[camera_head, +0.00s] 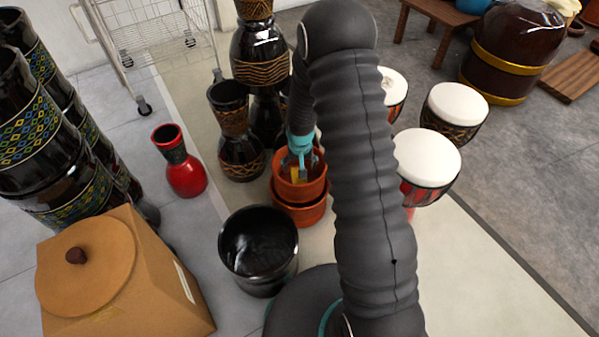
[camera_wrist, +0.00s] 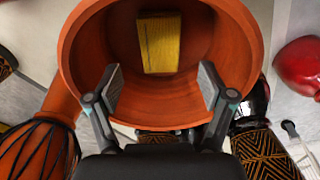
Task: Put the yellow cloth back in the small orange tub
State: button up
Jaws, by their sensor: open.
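The small orange tub (camera_head: 312,190) stands at the middle of the head view, in front of dark goblet drums. It appears to sit on or in another orange vessel (camera_head: 305,214). In the wrist view the tub (camera_wrist: 85,60) fills the upper middle, its round mouth facing my camera. A yellow cloth (camera_wrist: 159,45), folded into a small block, lies inside it against the inner surface; a bit of yellow (camera_head: 295,179) also shows in the head view. My gripper (camera_wrist: 160,80) is open at the tub's mouth, its fingers apart with nothing between them. The head view shows my gripper (camera_head: 301,158) partly.
A black bucket (camera_head: 258,245) stands in front of the tub. A red vase (camera_head: 181,165) and dark goblet drums (camera_head: 238,140) stand left and behind. White-topped drums (camera_head: 427,158) stand to the right. A cardboard box (camera_head: 125,280) is at lower left. The floor at lower right is clear.

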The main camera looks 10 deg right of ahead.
notch_tip(320, 180, up, 6)
notch_tip(320, 180, up, 14)
jog(key=f+t, duration=0.1)
send_over(300, 180)
jog(key=s, duration=0.4)
jog(key=s+r+t, duration=0.1)
jog(key=s+r, duration=0.5)
jog(key=r, duration=0.4)
jog(key=s+r, duration=0.3)
jog(key=s, duration=0.3)
jog(key=s+r+n+t, duration=0.1)
jog(key=s+r, duration=0.2)
jog(key=s, duration=0.3)
jog(key=s+r+t, duration=0.1)
jog(key=s+r, duration=0.2)
jog(key=s, duration=0.4)
jog(key=shift+r, duration=0.3)
